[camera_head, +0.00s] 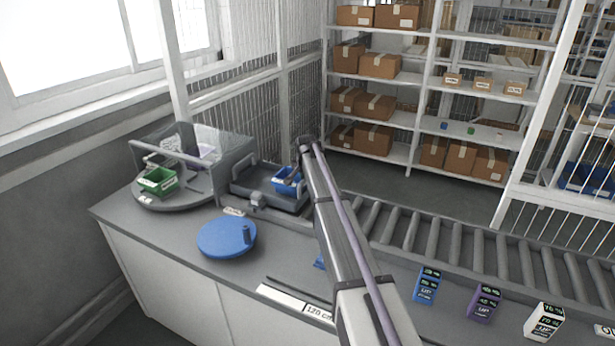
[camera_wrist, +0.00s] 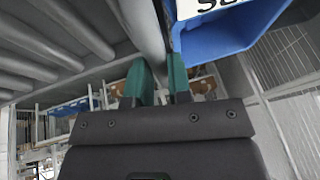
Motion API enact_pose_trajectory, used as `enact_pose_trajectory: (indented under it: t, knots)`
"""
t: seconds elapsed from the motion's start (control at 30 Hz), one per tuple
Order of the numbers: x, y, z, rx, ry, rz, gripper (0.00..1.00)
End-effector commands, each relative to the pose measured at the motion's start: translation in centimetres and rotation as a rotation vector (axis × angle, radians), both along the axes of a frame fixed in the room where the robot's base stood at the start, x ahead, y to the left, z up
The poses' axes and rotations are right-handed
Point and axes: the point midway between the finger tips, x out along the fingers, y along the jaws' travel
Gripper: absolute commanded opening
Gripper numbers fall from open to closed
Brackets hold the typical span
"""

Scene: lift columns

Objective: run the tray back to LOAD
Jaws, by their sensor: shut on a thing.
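The dark grey tray (camera_head: 262,197) sits at the back of the counter, at the left end of the roller conveyor, with a raised handle at its left end. A blue bin (camera_head: 284,184) stands at its right part; the bin (camera_wrist: 222,42) also shows at the top of the wrist view with a partly cut-off label. My arm reaches to the tray's right side, and its end hides part of it. In the wrist view my gripper (camera_wrist: 163,92) has its teal fingers shut on a grey bar beside the bin, seemingly a tray handle. I cannot read a LOAD mark.
Left of the tray, a turntable under a clear cover holds a green bin (camera_head: 158,181). A blue disc (camera_head: 226,237) with an upright knob lies in front. The rollers (camera_head: 440,236) run right. Blue, purple (camera_head: 484,303) and white boxes line the front right.

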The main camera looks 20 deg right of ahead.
Motion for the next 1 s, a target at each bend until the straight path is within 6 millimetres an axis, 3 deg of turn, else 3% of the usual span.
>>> enact_pose_trajectory:
  t: [0.5, 0.53, 0.7, 0.8, 1.0]
  knots:
    - [0.31, 0.08, 0.08, 0.000, -0.006, 0.001, 0.00]
    - [0.32, 0.09, 0.07, 0.000, -0.006, 0.001, 0.21]
    - [0.24, 0.08, 0.06, 0.000, -0.004, 0.001, 0.37]
    - [0.17, 0.06, 0.03, 0.000, -0.003, 0.000, 0.44]
    - [0.08, 0.05, 0.07, 0.000, -0.001, 0.000, 0.44]
